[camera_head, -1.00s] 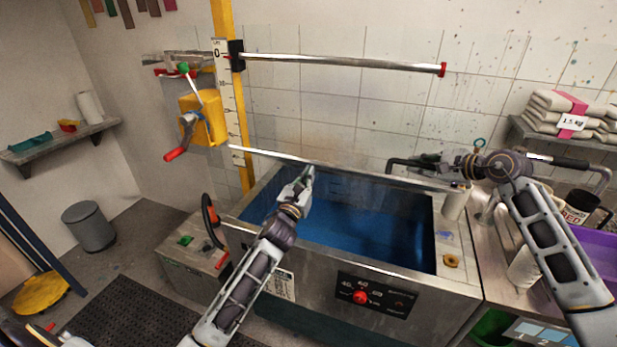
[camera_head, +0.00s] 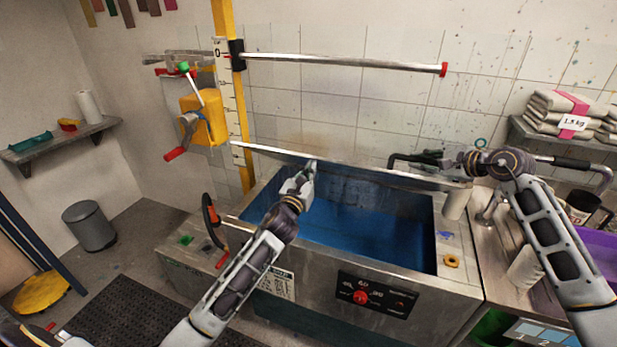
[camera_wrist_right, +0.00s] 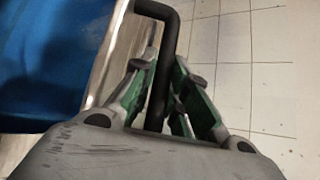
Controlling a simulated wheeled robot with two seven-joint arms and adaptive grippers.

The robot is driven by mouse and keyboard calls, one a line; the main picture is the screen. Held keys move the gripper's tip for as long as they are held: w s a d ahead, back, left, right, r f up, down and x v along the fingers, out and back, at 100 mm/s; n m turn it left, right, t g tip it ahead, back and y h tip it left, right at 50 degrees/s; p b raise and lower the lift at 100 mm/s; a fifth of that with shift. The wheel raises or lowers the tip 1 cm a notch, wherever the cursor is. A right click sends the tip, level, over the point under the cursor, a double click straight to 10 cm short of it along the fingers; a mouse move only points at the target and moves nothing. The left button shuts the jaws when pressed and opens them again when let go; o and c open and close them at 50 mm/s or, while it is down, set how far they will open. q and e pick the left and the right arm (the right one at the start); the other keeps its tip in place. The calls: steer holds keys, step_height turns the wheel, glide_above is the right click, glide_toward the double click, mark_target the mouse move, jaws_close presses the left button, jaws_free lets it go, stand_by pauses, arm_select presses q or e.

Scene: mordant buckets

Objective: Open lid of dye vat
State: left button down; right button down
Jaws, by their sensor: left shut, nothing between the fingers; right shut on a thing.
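The dye vat (camera_head: 270,245) is a steel tub with blue dye inside. Its steel lid (camera_head: 375,174) is raised and tilted up at the back of the opening, against the wall side. My right gripper (camera_head: 432,159) is shut on the lid's black bar handle (camera_head: 398,160); the right wrist view shows the handle (camera_wrist_right: 158,75) between the green-padded fingers (camera_wrist_right: 157,100). My left gripper (camera_head: 309,168) is shut and empty, over the vat opening by the lid's underside. I cannot tell whether it touches the lid.
A chrome bar (camera_head: 340,62) sticks out above the vat from a yellow post (camera_head: 223,20) with a yellow crank box (camera_head: 203,118). A counter with bottles and a purple tub (camera_head: 597,245) stands at the right. Folded cloth (camera_head: 560,105) lies on a shelf.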

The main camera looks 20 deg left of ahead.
steer(key=shift+s+a+f+g, duration=0.15)
steer(key=shift+s+a+f, duration=0.05)
steer(key=shift+f, duration=0.3)
steer(key=shift+s+a+f+g, duration=0.15)
steer(key=shift+s+f, duration=0.05)
steer(key=shift+f, duration=0.25)
steer(key=c, duration=1.4)
jaws_free()
steer(key=shift+d, duration=0.3)
steer(key=shift+w+r+v, duration=0.1)
steer(key=shift+r+v, duration=0.1)
steer(key=shift+v, duration=1.85)
steer(key=shift+w+r+v, duration=0.1)
steer(key=shift+r+v, duration=0.05)
steer(key=shift+v, duration=1.95)
steer(key=shift+w+r+v, duration=0.1)
steer(key=shift+r+v, duration=0.1)
steer(key=shift+v, duration=1.85)
steer(key=shift+r, duration=0.1)
